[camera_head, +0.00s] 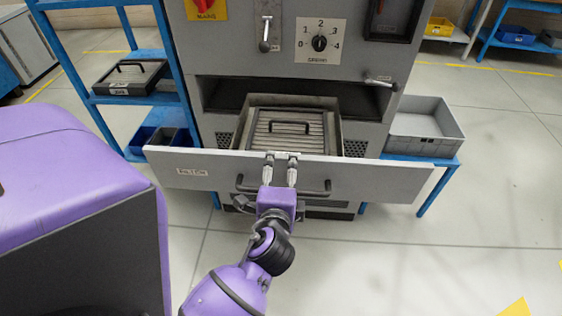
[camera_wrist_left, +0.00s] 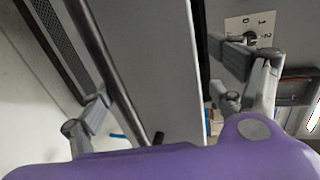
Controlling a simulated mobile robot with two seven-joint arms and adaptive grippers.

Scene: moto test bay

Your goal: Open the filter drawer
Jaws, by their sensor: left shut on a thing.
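The filter drawer is pulled out of the grey machine, with its wide labelled front panel (camera_head: 380,178) standing clear of the opening. A dark bar handle (camera_head: 318,190) runs across the panel; it also shows in the wrist view (camera_wrist_left: 98,50). Inside the drawer, a slatted filter (camera_head: 292,138) with a dark handle lies flat. My right gripper is out of view.
A blue rack at the left holds another filter (camera_head: 130,75). A grey open bin (camera_head: 425,122) stands on a blue stand (camera_head: 438,188) at the right, near the panel's end. A knob (camera_head: 319,43) and levers are above the drawer. The floor at the right is clear.

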